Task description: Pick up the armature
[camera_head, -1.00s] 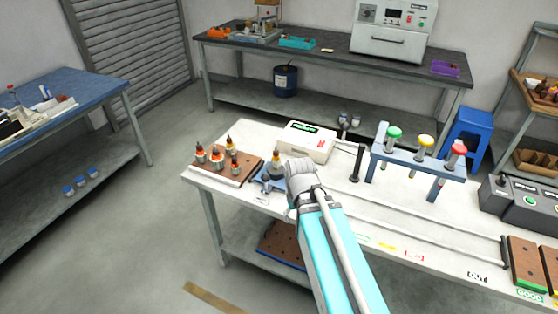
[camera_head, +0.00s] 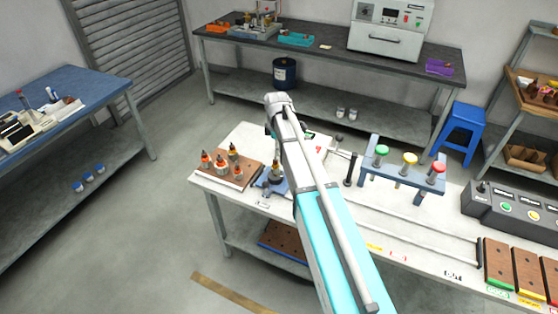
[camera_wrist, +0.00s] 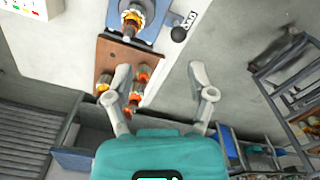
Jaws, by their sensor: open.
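Several armatures (camera_head: 221,164) with orange windings stand upright on a brown wooden board (camera_head: 245,180) at the left end of the white table. Another armature (camera_head: 275,171) stands in a blue fixture (camera_head: 262,187) just right of the board. In the wrist view, the fixture armature (camera_wrist: 132,18) is at the top, and the board (camera_wrist: 110,52) with its armatures (camera_wrist: 138,88) is below it. My gripper (camera_wrist: 160,73) is open and empty; its left finger overlaps the board in that view. In the head view my arm hides most of the gripper.
A white box (camera_head: 318,143) with a display is partly hidden behind my arm. A blue rack (camera_head: 392,180) with green, yellow and red knobs stands to the right. A black-knobbed post (camera_head: 350,170) stands between them. Grey floor lies left of the table.

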